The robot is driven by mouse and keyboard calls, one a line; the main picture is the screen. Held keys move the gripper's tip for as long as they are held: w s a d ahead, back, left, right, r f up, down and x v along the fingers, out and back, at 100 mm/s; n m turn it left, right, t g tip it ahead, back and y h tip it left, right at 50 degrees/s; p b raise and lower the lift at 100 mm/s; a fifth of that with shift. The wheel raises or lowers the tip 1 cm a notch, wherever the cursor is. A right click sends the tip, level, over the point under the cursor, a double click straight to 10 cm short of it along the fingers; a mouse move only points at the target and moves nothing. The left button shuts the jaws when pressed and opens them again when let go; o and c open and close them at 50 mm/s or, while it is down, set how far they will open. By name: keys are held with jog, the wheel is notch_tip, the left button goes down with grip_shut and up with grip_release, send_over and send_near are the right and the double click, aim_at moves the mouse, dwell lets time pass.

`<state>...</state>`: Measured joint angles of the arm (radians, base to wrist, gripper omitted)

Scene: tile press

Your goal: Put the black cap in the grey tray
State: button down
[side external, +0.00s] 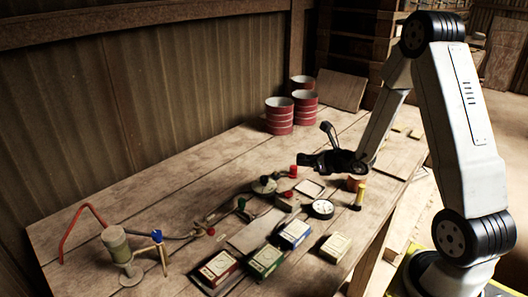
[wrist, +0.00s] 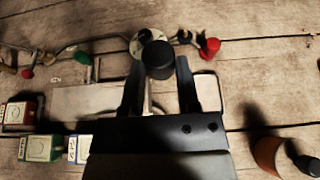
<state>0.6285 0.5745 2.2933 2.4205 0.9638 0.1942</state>
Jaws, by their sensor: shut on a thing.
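My gripper (side external: 308,161) is above the middle of the bench in the side view. In the wrist view its two dark fingers (wrist: 158,80) are shut on the black cap (wrist: 158,58), which shows as a round black top between the fingertips. In the side view the cap cannot be told apart from the dark gripper. A small, square, pale grey tray (side external: 309,188) lies on the bench below the gripper. In the wrist view this tray (wrist: 207,88) is just right of the right finger, partly covered by it. Its visible floor looks empty.
Several small boxes (side external: 294,234) line the front. Red-capped fittings (wrist: 210,46) stand beyond the fingers. Red drums (side external: 279,117) stand at the back. Bare planks show between.

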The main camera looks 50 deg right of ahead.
send_over(280, 179)
jog(key=s, duration=0.2)
jog(key=f, duration=0.7)
jog(key=shift+w+a+f, duration=0.15)
jog(key=shift+a+f, duration=0.2)
jog(key=shift+w+d+f, duration=0.2)
jog(key=shift+w+f, duration=0.2)
jog(key=shift+f, duration=0.1)
jog(key=shift+w+f, duration=0.25)
jog(key=shift+f, duration=0.05)
jog(key=shift+w+d+f, duration=0.15)
jog(key=shift+w+f, duration=0.1)
jog(key=shift+f, duration=1.4)
jog(key=shift+f, duration=0.2)
